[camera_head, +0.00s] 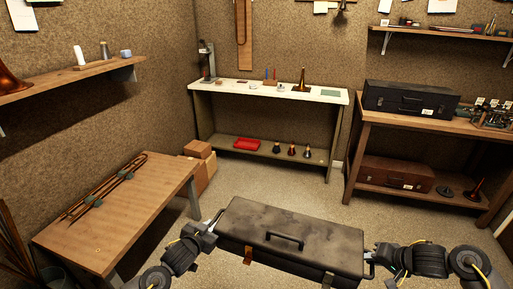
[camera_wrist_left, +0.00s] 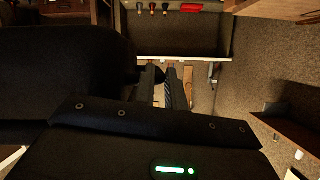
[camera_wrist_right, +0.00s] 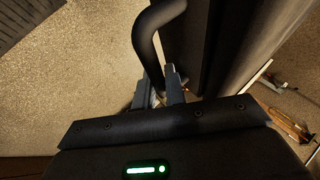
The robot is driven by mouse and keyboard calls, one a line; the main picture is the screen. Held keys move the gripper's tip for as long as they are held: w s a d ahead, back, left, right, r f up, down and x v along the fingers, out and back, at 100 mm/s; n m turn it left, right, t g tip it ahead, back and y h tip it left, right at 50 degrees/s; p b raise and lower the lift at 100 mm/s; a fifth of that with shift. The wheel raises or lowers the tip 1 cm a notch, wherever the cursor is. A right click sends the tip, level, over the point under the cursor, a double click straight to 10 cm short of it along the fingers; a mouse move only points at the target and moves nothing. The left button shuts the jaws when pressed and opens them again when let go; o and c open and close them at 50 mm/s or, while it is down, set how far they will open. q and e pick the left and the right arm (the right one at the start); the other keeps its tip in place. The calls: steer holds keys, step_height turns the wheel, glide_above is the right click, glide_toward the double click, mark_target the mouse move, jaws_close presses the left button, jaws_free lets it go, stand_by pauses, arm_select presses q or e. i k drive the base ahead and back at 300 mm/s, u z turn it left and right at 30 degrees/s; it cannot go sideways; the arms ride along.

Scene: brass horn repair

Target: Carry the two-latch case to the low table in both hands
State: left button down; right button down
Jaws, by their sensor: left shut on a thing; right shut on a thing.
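My right gripper (camera_head: 372,260) is shut on a curved black end handle (camera_wrist_right: 152,40), clear in the right wrist view. A low wooden table (camera_head: 115,235) stands at the left, apart from the case. A long brass slide (camera_head: 105,187) lies along its far-left side.
A white-topped bench (camera_head: 235,90) stands at the back. A wooden shelf unit (camera_head: 350,150) at right holds another black case (camera_head: 410,100) and a brown case (camera_head: 395,173). Cardboard boxes (camera_head: 200,165) sit beyond the low table. Open floor (camera_head: 270,180) lies between the case and the bench.

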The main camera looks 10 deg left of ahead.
mark_target(141, 198)
steer(key=i, duration=2.15)
steer(key=u, duration=0.8)
steer(key=i, duration=0.75)
steer(key=u, duration=1.6)
steer(key=i, duration=0.8)
steer(key=u, duration=0.55)
